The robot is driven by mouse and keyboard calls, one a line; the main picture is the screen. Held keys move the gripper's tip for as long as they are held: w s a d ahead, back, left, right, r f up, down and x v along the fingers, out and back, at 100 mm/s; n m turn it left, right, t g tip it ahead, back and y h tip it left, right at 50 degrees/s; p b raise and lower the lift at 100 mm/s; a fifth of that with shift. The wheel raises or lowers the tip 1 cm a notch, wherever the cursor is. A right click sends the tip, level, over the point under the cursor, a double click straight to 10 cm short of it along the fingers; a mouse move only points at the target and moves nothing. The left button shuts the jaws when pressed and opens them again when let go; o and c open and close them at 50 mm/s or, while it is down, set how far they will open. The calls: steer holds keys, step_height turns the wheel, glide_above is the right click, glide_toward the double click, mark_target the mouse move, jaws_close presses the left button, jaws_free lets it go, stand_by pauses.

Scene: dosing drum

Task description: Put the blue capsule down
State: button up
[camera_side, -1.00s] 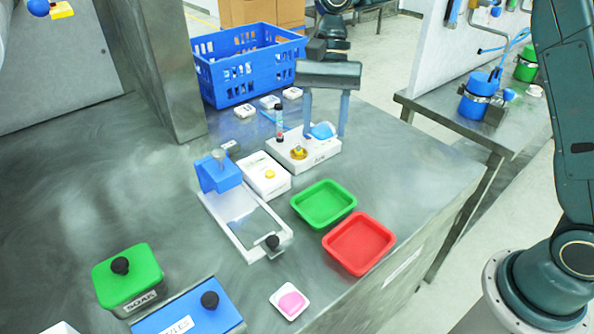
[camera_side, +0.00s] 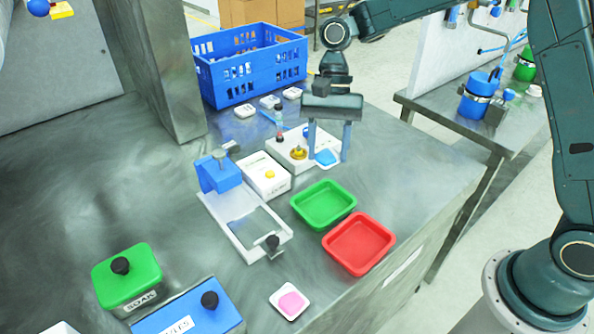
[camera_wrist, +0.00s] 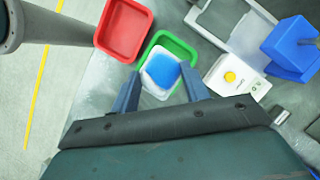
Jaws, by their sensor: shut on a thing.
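The blue capsule (camera_side: 326,157) is a small white square cup with a blue face. It shows between my fingertips in the wrist view (camera_wrist: 161,70). My gripper (camera_side: 329,152) is shut on it, one finger at each side, and points down. In the side view the capsule appears just right of the white device with a yellow part (camera_side: 297,152) and behind the green tray (camera_side: 323,205). In the wrist view it covers part of the green tray. Its exact height above the bench is hard to tell.
An empty red tray (camera_side: 358,244) sits beside the green one. A pink capsule (camera_side: 290,301) lies near the front. A white box with a yellow button (camera_side: 264,175) and a blue-and-white fixture (camera_side: 221,175) stand left. A blue crate (camera_side: 250,68) stands behind.

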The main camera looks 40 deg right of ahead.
glide_above(323, 211)
steer(key=w+d, duration=0.1)
step_height(323, 211, down, 9)
steer(key=shift+f, duration=0.1)
steer(key=shift+f, duration=0.1)
steer(key=shift+f, duration=2)
steer(key=shift+f, duration=0.1)
steer(key=o, duration=1)
steer(key=v, duration=1.2)
steer(key=shift+w, duration=0.1)
